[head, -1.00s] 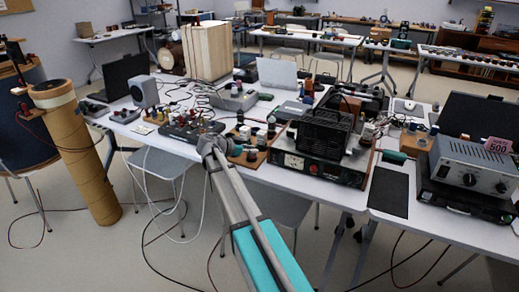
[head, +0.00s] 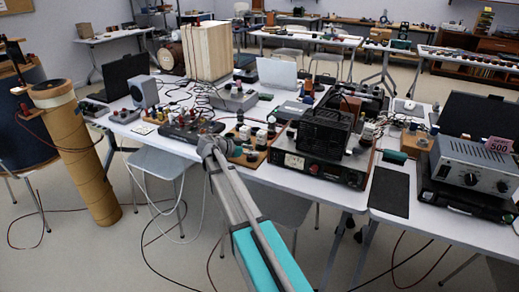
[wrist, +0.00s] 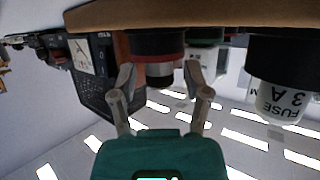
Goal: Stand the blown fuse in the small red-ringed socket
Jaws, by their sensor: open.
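The wrist view is upside down, with ceiling lights at the bottom. In it, a black socket with a red ring (wrist: 158,57) hangs from a wooden board (wrist: 200,14). A short silvery, dark-ended cylinder (wrist: 160,74) shows beyond the ring, in line with the socket. I cannot tell whether it is the blown fuse. My gripper (wrist: 160,80) is open, one finger on each side of this cylinder, with gaps visible. In the head view, my gripper (head: 208,146) is at the board's near edge, and the small socket cannot be made out there.
A white fuse marked 3 A (wrist: 282,104) sits in a larger black socket to the right in the wrist view. A green-ringed socket (wrist: 206,42) is close behind. A black instrument (head: 300,166) stands right of the board; a black panel (head: 190,130) with knobs stands left.

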